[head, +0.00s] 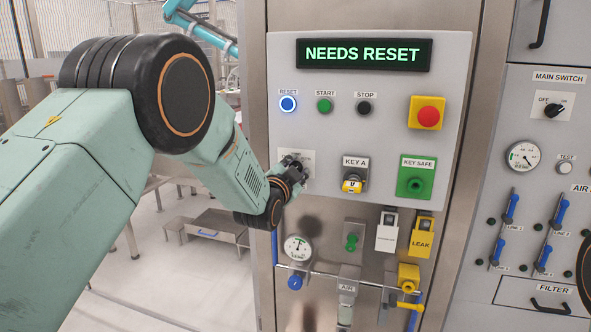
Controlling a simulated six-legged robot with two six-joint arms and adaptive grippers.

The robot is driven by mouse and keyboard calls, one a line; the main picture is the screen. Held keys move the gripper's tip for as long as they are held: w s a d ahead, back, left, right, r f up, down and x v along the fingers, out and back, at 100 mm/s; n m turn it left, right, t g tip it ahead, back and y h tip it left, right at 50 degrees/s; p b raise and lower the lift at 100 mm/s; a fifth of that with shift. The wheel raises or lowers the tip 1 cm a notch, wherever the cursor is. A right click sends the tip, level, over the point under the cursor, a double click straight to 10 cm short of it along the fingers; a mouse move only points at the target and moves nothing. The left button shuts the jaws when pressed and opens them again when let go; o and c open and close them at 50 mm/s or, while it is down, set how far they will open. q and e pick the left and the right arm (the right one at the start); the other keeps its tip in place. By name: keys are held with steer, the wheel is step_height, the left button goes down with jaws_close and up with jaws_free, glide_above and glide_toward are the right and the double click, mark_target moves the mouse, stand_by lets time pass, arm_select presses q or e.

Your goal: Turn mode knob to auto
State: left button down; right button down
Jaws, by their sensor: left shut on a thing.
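The mode knob's plate (309,157) is a pale square on the left of the grey control panel (450,100), below the reset button. My left arm reaches in from the left. My left gripper (292,164) is at this plate, shut on what appears to be the mode knob. The gripper hides the knob and most of its label, so I cannot read which way it points. The display (363,54) above reads NEEDS RESET. My right gripper is not in view.
Right of the gripper are the yellow-tagged KEY A switch (352,186) and green KEY SAFE plate (403,188). Above are the blue RESET (288,103), green START (324,105) and black STOP (364,108) buttons and red emergency button (429,115). A gauge (298,246) and pipes sit below.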

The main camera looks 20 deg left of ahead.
arm_select(q)
steer(key=c, duration=1.3)
jaws_free()
steer(key=shift+s, duration=0.1)
steer(key=s, duration=1.2)
steer(key=shift+s+a, duration=0.1)
